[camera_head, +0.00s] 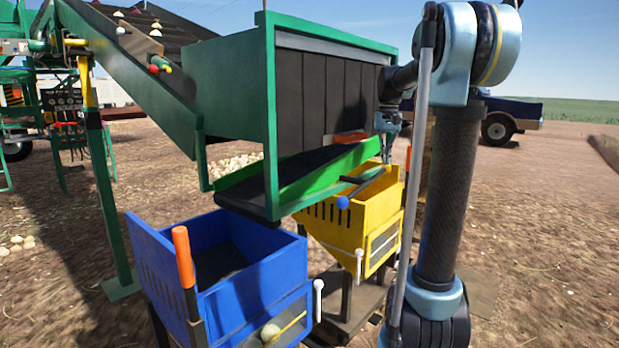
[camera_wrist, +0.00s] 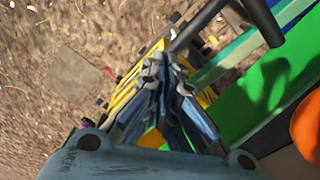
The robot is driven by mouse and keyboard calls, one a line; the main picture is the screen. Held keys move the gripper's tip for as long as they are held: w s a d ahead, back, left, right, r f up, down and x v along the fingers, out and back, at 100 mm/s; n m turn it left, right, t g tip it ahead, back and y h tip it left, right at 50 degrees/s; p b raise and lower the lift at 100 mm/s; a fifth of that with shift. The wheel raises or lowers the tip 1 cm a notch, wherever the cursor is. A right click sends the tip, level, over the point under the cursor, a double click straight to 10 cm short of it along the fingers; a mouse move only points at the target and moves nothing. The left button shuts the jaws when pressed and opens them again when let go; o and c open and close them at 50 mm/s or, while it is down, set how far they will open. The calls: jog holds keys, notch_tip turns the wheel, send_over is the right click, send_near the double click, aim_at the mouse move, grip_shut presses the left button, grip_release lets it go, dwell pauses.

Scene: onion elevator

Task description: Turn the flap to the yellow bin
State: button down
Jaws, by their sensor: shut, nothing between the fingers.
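The flap (camera_head: 345,162), a green-edged chute with a dark belt, hangs under the green hopper (camera_head: 230,97). It slopes down to the left, its low end over the blue bin (camera_head: 272,262). A dark rod with a blue ball knob (camera_head: 343,203) sticks out at its front. The yellow bin (camera_head: 345,232) stands under its raised right end. My gripper (camera_head: 387,158) points down beside that raised end, above the yellow bin. In the wrist view my gripper (camera_wrist: 165,68) is shut and empty, close to a dark bar (camera_wrist: 195,27) and the green flap side (camera_wrist: 268,95). Whether it touches them is unclear.
An orange-handled lever (camera_head: 183,258) rises at the blue bin's front left. White-knobbed levers (camera_head: 318,298) stand by the bins. A conveyor (camera_head: 125,65) carrying onions runs up on the left. A dark pickup truck (camera_head: 515,115) is behind; open ground lies to the right.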

aim_at(385, 169)
jog(key=shift+f, duration=3.25)
jog(key=shift+r, duration=0.1)
jog(key=s+d+r, duration=0.3)
jog(key=d+r, duration=0.1)
jog(key=r, duration=0.1)
jog(key=shift+s+f, duration=0.1)
jog(key=s+a+f+t, duration=0.1)
jog(key=s+a+f, duration=0.1)
jog(key=s+f, duration=1)
jog(key=s+a+f+n+t, duration=0.1)
jog(key=s+a+f, duration=0.1)
jog(key=s+f, duration=1.1)
jog(key=s, duration=0.6)
jog(key=shift+s+f, duration=0.25)
jog(key=shift+s, duration=0.05)
